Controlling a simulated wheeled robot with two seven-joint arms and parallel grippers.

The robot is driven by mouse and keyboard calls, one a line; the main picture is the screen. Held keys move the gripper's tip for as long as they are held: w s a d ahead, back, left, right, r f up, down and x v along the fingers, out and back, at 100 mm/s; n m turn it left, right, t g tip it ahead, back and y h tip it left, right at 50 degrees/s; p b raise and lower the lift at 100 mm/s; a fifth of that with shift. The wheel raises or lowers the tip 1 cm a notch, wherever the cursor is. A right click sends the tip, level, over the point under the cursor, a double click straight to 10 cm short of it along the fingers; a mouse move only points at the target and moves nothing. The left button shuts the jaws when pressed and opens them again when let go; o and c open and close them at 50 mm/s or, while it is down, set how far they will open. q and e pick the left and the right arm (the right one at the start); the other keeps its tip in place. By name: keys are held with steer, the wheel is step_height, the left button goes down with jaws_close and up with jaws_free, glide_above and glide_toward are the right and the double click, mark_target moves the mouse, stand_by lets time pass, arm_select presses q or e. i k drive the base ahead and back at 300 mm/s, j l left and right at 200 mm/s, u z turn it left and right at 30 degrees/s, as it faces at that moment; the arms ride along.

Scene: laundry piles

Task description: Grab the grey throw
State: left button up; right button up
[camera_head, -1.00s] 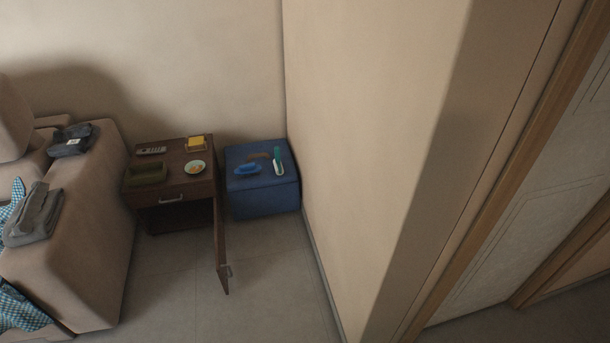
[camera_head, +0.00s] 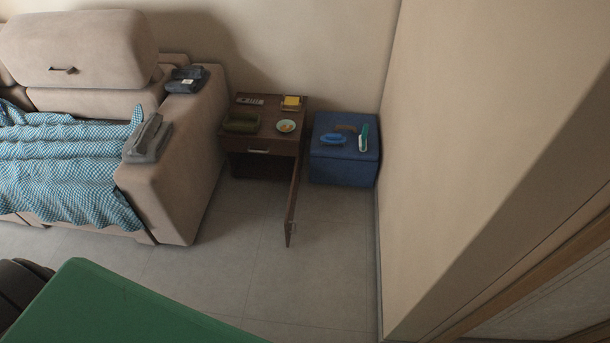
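A folded grey cloth (camera_head: 148,138), which looks like the grey throw, lies on the front part of the sofa's right armrest. A darker folded item (camera_head: 186,79) with a small pale label lies farther back on the same armrest. The beige sofa (camera_head: 185,195) stands at the left of the head view. Neither of my grippers shows in this view.
A blue checked blanket (camera_head: 65,165) covers the sofa seat. Right of the sofa are a brown side table (camera_head: 265,143) with its door open (camera_head: 292,205) and a blue box (camera_head: 345,170). A green surface (camera_head: 110,310) fills the lower left. Floor between is clear.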

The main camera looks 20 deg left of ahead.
mark_target(150, 139)
steer(key=l+u, duration=0.25)
steer(key=u, duration=0.25)
steer(key=l+u, duration=0.2)
steer(key=u, duration=0.3)
steer(key=k+l+u, duration=0.1)
steer(key=l, duration=0.25)
steer(key=k+l, duration=0.15)
steer(key=l, duration=0.2)
steer(key=k+l+u, duration=0.15)
steer(key=l, duration=0.25)
steer(key=k+l+u, duration=0.1)
steer(key=l, duration=0.25)
steer(key=k+l+u, duration=0.1)
steer(key=l, duration=0.2)
steer(key=i+j, duration=0.3)
steer(key=j, duration=0.2)
steer(key=i+j, duration=0.45)
steer(key=i+j+u, duration=0.1)
steer(key=i+j, duration=0.35)
steer(key=i, duration=0.2)
steer(key=i+j, duration=0.45)
steer(key=i+u, duration=0.05)
steer(key=i, duration=0.05)
